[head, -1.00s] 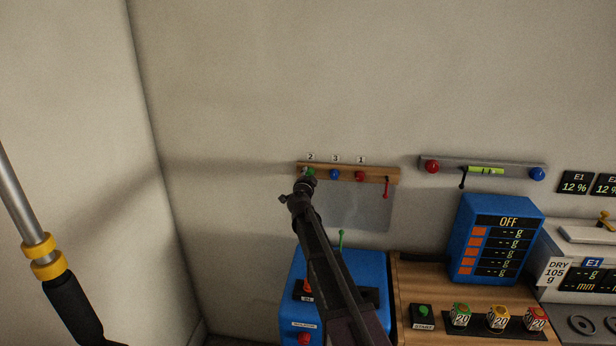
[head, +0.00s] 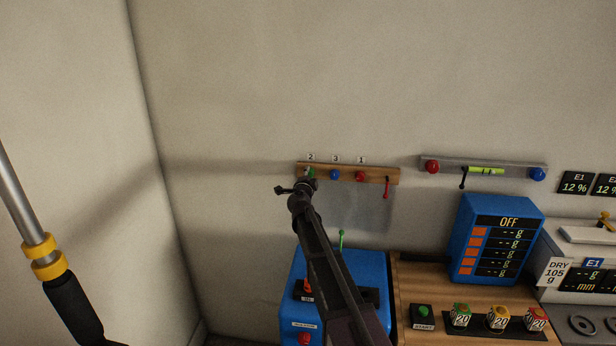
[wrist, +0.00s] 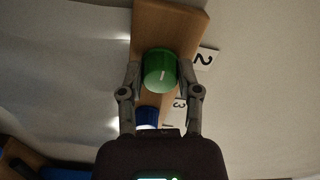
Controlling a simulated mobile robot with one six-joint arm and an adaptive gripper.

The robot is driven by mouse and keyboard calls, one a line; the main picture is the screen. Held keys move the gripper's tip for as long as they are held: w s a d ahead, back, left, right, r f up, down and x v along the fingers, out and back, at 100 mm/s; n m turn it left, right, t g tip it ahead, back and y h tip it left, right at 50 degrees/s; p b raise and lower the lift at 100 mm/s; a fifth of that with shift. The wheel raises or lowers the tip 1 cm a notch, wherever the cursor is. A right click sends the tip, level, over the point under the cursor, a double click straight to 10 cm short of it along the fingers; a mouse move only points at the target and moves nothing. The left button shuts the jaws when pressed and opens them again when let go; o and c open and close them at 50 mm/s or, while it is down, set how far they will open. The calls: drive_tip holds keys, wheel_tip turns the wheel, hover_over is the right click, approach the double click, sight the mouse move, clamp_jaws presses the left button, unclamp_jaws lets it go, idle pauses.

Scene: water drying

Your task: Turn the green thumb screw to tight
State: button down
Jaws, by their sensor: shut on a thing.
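The green thumb screw (wrist: 160,72) sits on a wooden strip (wrist: 171,22) on the wall, by the label 2. It bears a short white mark on its face. My gripper (wrist: 160,74) is shut on the green screw, one finger on each side. In the head view my gripper (head: 307,180) covers most of the green screw (head: 311,172). The blue screw (head: 335,174) and the red screw (head: 360,176) stand to the right on the same strip (head: 378,174). In the wrist view the blue screw (wrist: 147,117) shows partly behind my gripper.
A small red lever (head: 387,187) hangs at the strip's right end. A blue box with a green lever (head: 341,240) stands below. A grey bar with a level vial (head: 486,170) is on the wall to the right.

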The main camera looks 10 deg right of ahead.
drive_tip(key=shift+w, duration=0.15)
drive_tip(key=shift+c, duration=1.5)
unclamp_jaws()
drive_tip(key=v, duration=1.2)
